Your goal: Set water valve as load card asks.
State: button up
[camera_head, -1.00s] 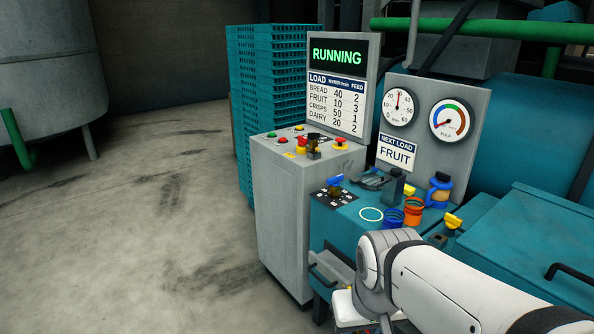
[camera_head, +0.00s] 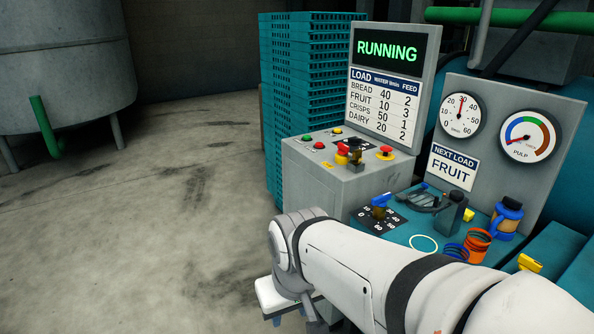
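The water valve (camera_head: 380,205) is a blue handle on a black dial plate (camera_head: 383,220) with white numbers, on the teal bench top. The exact number it points at is too small to read. The load card (camera_head: 452,168) reads NEXT LOAD FRUIT. The load table (camera_head: 384,106) lists fruit with water 10 and feed 3. The white water gauge (camera_head: 461,115) runs 0 to 60, with its needle near 30. My white arm crosses the lower middle, its wrist end left of and below the valve. I cannot make out my gripper's fingers.
The screen (camera_head: 385,48) reads RUNNING above a grey console (camera_head: 340,190) with coloured buttons. Teal crates (camera_head: 313,90) are stacked behind.

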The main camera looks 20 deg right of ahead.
aim_at(381, 200)
jog(key=z, duration=0.25)
jog(key=i, duration=0.85)
jog(key=z, duration=0.75)
